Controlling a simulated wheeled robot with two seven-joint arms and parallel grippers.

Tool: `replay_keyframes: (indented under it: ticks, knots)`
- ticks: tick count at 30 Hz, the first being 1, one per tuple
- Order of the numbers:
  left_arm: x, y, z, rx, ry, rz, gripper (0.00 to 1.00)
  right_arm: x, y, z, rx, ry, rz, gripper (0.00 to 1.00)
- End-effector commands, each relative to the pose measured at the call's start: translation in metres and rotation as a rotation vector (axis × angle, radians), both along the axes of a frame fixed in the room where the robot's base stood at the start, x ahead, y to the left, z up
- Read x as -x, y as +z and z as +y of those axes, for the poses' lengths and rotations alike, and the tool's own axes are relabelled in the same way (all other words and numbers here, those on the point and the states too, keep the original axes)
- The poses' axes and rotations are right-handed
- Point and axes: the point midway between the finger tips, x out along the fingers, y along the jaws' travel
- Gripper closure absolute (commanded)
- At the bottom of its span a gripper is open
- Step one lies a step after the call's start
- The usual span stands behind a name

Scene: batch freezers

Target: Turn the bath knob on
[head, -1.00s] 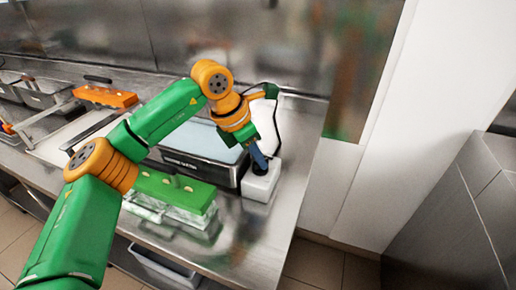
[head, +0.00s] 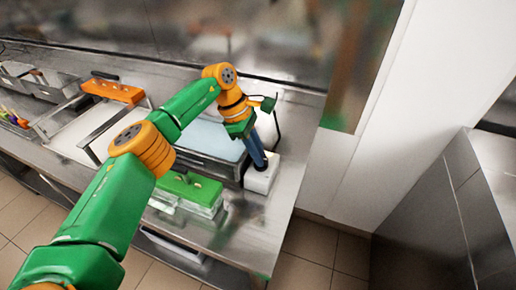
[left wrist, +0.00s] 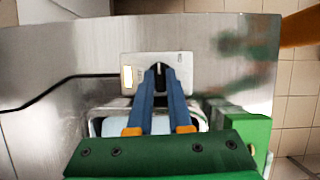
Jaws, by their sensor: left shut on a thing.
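The bath control box (head: 258,183) is a small white block near the right end of the steel counter. It also shows in the left wrist view (left wrist: 186,64), with the dark knob (left wrist: 157,67) on its face. My left gripper (left wrist: 159,72) points at the box with its blue fingers close together and shut on the knob, which is partly hidden between the fingertips. In the head view my left gripper (head: 262,163) reaches down onto the box from above. The bath (head: 213,143), with a pale blue top, stands left of the box. My right gripper is not in view.
A green-topped rack (head: 188,186) sits in front of the bath. An orange-topped item (head: 112,92) and trays (head: 40,82) stand further left. A black cable (left wrist: 45,95) runs beside the box. A white wall (head: 400,130) rises to the right.

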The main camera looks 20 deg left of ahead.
Motion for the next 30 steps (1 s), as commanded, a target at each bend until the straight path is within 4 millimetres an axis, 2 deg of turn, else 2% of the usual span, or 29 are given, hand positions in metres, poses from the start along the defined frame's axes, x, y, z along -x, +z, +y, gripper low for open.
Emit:
replay_keyframes:
  ticks: [8, 22, 23, 24, 26, 30]
  knots:
    - [0.0, 0.0, -0.0003, -0.001, -0.069, 0.002, 1.0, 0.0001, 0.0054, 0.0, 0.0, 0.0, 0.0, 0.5]
    - [0.0001, -0.0009, 0.0, -0.002, -0.081, 0.001, 1.0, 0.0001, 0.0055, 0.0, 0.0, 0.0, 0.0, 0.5]
    - [0.0001, -0.0009, 0.0, -0.002, -0.081, 0.002, 0.77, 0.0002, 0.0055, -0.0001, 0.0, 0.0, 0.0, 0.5]
    - [0.0001, -0.0009, 0.0, -0.002, -0.081, 0.001, 0.67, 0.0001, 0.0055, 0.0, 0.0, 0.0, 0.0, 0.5]
    - [0.0, -0.0008, 0.0, -0.002, -0.081, 0.001, 0.53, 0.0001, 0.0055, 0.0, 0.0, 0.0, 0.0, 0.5]
    - [-0.0001, -0.0005, 0.0, -0.001, -0.079, 0.001, 0.53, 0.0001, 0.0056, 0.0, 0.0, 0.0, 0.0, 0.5]
